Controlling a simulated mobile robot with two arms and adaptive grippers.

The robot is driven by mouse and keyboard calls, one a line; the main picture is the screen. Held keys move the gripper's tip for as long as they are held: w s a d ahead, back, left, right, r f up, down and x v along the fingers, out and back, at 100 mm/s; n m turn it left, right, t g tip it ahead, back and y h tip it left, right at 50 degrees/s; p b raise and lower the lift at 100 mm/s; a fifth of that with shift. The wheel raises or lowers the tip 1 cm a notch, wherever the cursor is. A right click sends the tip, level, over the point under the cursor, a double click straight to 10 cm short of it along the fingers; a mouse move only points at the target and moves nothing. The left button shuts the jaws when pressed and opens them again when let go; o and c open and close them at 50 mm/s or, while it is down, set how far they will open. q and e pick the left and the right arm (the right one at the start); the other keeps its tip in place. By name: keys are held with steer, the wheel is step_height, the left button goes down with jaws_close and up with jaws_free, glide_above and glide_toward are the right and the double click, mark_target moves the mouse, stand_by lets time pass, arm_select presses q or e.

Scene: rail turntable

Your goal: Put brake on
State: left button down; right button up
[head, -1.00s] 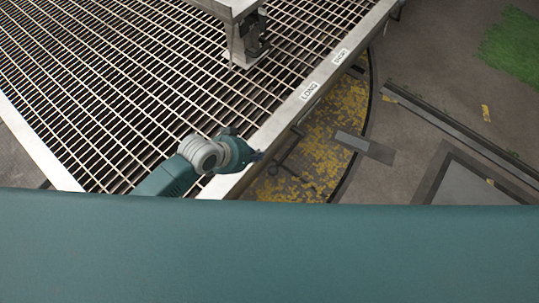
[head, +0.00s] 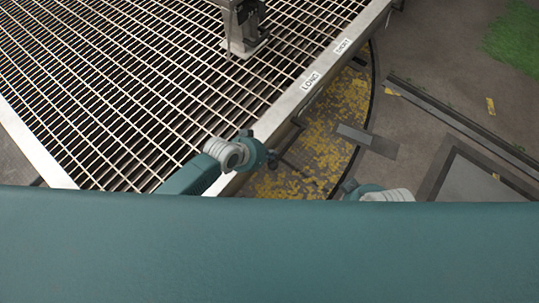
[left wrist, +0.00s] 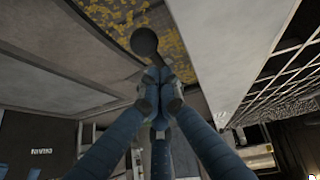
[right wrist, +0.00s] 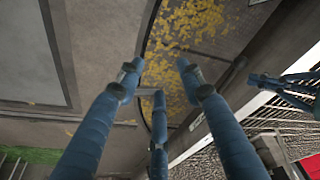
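A dark round knob on a short stem (left wrist: 145,42), apparently the brake handle, is just past the left fingertips in the left wrist view. My left gripper (left wrist: 157,76) has its blue fingers drawn together around the stem, just below the knob; the exact contact is partly hidden. In the head view my left gripper (head: 273,160) is at the outer edge of the metal frame, with a thin dark lever (head: 289,164) extending from its tip. My right gripper (right wrist: 158,80) is open and empty, with its fingers spread above the ground; it also shows in the head view (head: 347,186).
The grated deck (head: 110,85) has a pale edge rail (head: 292,103) with LONG and SHORT labels. A metal bracket (head: 245,45) stands on the grating. Yellow-flecked ground (head: 330,140) and a grey plate (head: 367,141) lie right of the deck.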

arm_select(q)
steer(key=shift+f, duration=0.15)
arm_select(e)
steer(key=shift+r, duration=0.2)
